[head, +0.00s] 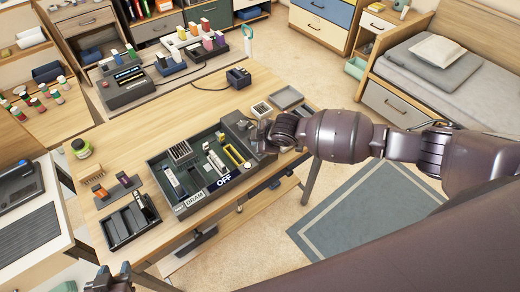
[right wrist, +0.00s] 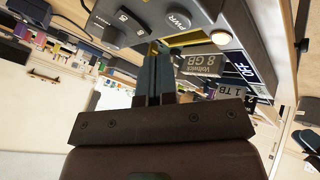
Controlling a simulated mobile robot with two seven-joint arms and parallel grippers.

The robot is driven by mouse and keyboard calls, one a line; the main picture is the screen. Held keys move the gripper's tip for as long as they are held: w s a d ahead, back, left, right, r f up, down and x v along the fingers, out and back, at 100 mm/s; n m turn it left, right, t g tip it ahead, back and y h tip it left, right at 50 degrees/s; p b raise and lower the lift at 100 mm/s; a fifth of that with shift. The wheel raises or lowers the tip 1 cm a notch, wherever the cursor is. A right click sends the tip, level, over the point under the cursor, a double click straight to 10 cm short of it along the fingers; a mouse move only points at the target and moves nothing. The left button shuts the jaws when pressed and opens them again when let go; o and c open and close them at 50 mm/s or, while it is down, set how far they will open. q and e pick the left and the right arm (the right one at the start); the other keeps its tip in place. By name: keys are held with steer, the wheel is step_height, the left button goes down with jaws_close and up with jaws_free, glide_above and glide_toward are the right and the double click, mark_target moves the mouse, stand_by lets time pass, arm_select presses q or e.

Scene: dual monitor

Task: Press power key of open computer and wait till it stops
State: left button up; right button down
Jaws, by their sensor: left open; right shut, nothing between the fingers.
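My right gripper (head: 264,137) is shut and empty at the right end of the computer. In the right wrist view its fingers (right wrist: 155,62) point at the panel near the PWR key; contact cannot be told. My left gripper (head: 108,276) is open at the bottom left, away from the computer.
A black parts tray (head: 132,222) and small modules (head: 118,188) lie left of the computer. A green-lidded jar (head: 81,148) stands at the table's left edge. A small dark device (head: 238,78) and two small trays (head: 287,97) are at the back.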

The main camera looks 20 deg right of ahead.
steer(key=shift+r+p, duration=1.75)
steer(key=shift+r, duration=0.15)
steer(key=shift+f, duration=0.1)
